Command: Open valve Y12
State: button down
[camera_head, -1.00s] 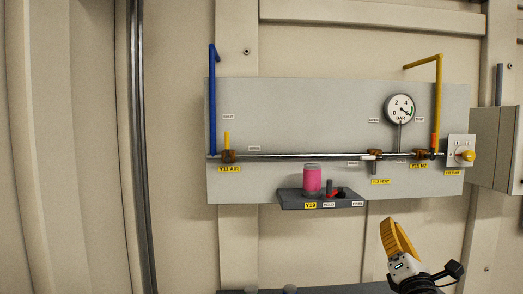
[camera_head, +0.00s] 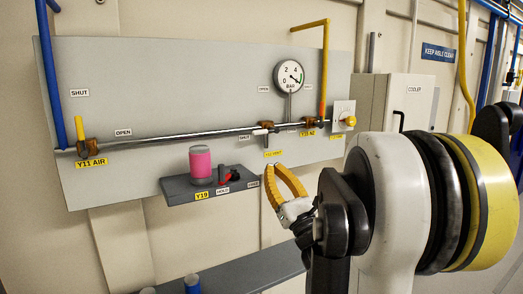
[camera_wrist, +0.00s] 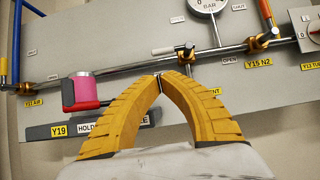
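A small brass valve (camera_head: 265,135) sits on the horizontal pipe near the middle of the grey panel. The yellow tag (camera_head: 273,154) below it appears to read Y12 VENT. Its short white handle (camera_head: 265,124) lies along the pipe, pointing left toward a SHUT tag (camera_head: 244,138); an OPEN tag (camera_head: 264,88) is above. In the wrist view the valve (camera_wrist: 186,54) is just beyond my fingertips, its tag partly hidden by my right finger. My gripper (camera_head: 277,168) is below the valve, apart from it. In the wrist view its yellow fingertips (camera_wrist: 158,80) meet, holding nothing visible.
A shelf tagged Y19 (camera_head: 210,187) with a pink cylinder (camera_head: 200,163) and red-handled part juts out left of my gripper. Y11 AIR (camera_head: 88,145) is left, Y15 N2 (camera_head: 309,122) right. A pressure gauge (camera_head: 289,73) stands above; a cooler cabinet (camera_head: 394,100) is right.

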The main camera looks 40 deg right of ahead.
aim_at(260, 132)
jog(key=p+x, duration=0.2)
jog(key=x, duration=0.8)
jog(key=shift+m, duration=0.6)
